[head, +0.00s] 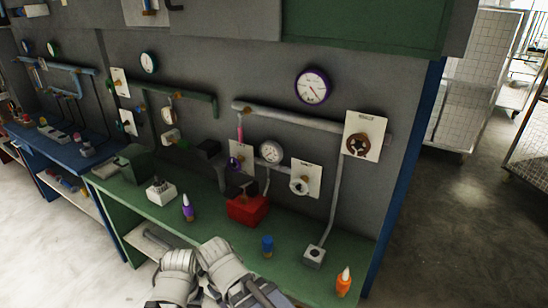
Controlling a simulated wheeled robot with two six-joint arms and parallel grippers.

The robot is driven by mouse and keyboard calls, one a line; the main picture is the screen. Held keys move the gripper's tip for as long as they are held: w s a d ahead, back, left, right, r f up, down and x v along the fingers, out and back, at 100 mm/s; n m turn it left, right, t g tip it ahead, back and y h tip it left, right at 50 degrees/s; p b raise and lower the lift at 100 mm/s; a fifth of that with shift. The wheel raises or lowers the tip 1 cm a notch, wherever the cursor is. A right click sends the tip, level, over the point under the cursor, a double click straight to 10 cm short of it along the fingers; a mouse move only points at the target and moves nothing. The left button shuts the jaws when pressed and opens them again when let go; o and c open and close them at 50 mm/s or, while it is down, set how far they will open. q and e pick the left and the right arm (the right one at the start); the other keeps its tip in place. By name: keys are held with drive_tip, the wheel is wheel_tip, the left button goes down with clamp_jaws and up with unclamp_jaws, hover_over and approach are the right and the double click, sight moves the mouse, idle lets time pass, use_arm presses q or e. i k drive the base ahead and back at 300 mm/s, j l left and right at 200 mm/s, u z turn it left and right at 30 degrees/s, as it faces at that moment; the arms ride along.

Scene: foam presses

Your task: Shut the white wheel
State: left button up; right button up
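The white wheel (299,187) is small and round. It sits on a pale plate on the grey back panel, right of the middle, below the grey pipe. How far it is turned is too small to tell. My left gripper (178,262) and my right gripper (214,252) are side by side at the bottom of the head view, in front of the green bench. Both are apart from the wheel, which is up and to the right of them. Their fingertips do not show clearly, and I see nothing held.
On the green bench (215,222) stand a red box (247,209), a purple bottle (188,208), a blue bottle (267,246), an orange bottle (344,282) and a grey box (313,257).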

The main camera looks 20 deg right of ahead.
sight(299, 187)
drive_tip(key=i+j+z, duration=0.1)
drive_tip(key=z, duration=1.15)
drive_tip(key=i+j+z, duration=0.1)
drive_tip(key=j+z, duration=0.8)
drive_tip(key=j, duration=0.2)
drive_tip(key=k+j+z, duration=0.1)
drive_tip(key=j+z, duration=0.4)
drive_tip(key=k+j, duration=0.1)
drive_tip(key=j, duration=0.3)
drive_tip(key=k+j, duration=0.1)
drive_tip(key=j, duration=0.25)
drive_tip(key=j+z, duration=0.1)
drive_tip(key=j, duration=0.3)
drive_tip(key=k+j, duration=0.15)
drive_tip(key=j, duration=0.2)
drive_tip(key=k+j, duration=0.1)
drive_tip(key=j, duration=0.25)
drive_tip(key=k+j+z, duration=0.1)
drive_tip(key=j, duration=0.3)
